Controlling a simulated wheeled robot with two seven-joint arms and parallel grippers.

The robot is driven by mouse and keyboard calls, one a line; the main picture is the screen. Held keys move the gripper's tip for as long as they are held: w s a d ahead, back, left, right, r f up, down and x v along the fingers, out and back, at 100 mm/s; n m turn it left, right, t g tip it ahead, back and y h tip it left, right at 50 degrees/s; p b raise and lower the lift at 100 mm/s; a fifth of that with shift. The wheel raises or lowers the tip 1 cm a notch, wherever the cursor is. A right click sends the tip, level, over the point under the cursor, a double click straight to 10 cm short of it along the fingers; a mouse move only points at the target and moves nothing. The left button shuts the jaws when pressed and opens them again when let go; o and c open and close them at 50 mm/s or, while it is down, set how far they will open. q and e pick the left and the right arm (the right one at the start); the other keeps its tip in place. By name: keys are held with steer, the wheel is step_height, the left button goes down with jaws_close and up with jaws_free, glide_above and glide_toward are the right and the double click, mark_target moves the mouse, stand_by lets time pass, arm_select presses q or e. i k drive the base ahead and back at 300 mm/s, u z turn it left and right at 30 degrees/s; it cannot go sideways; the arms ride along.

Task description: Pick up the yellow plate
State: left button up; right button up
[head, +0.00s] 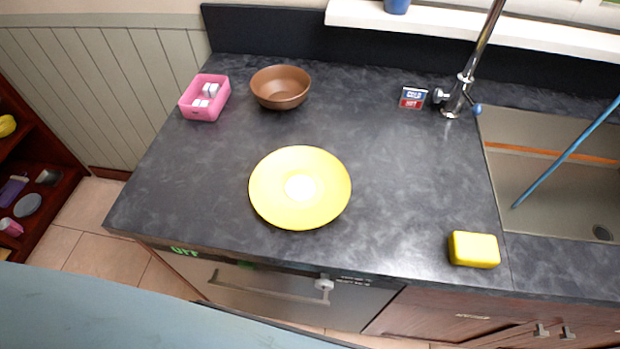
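The yellow plate (272,200) lies flat on the dark grey countertop (400,190), near the front edge and left of the sink. Its middle shows a bright, pale round patch. Nothing covers it and nothing touches it from the sides. Neither of my grippers is in the head view.
A brown bowl (281,88) and a pink box (205,98) with white items stand behind the plate. A yellow sponge-like block (474,250) lies at front right, beside the sink (550,180). A faucet (464,90) and small sign (413,97) are at back right. A drawer handle (270,288) is below.

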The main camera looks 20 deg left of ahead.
mark_target(332, 181)
steer(key=k, duration=0.95)
steer(key=u, duration=1.65)
steer(key=i, duration=0.8)
steer(key=z, duration=1.5)
